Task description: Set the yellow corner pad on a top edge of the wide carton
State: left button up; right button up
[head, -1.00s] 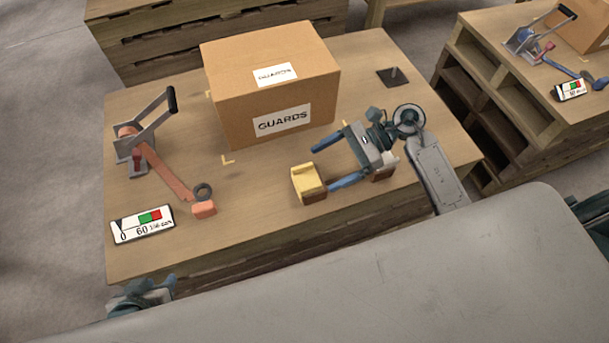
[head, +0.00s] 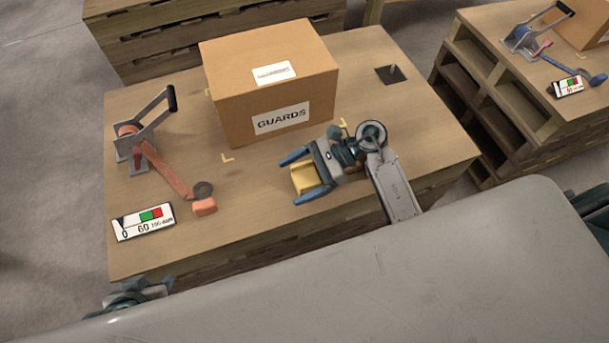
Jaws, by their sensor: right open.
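The yellow corner pad (head: 305,179) lies on the wooden table top, in front of the wide carton. The wide carton (head: 230,110) is closed, brown and upright, with GUARDS labels on its front and top. I see no pad on its visible top edges. My right gripper (head: 300,178) is open, its two blue fingers on either side of the pad. I cannot tell whether they touch it. The gripper body hides the pad's right side. My left gripper cannot be made out; only a dark teal part of my body shows at the lower left.
A gauge card (head: 143,222) lies at front left. A dark plate (head: 390,75) with a peg is at back right. Bare wood lies between pad and carton.

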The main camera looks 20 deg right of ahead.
jog(key=shift+c, duration=0.5)
jog(key=c, duration=1)
jog(key=shift+r, duration=0.2)
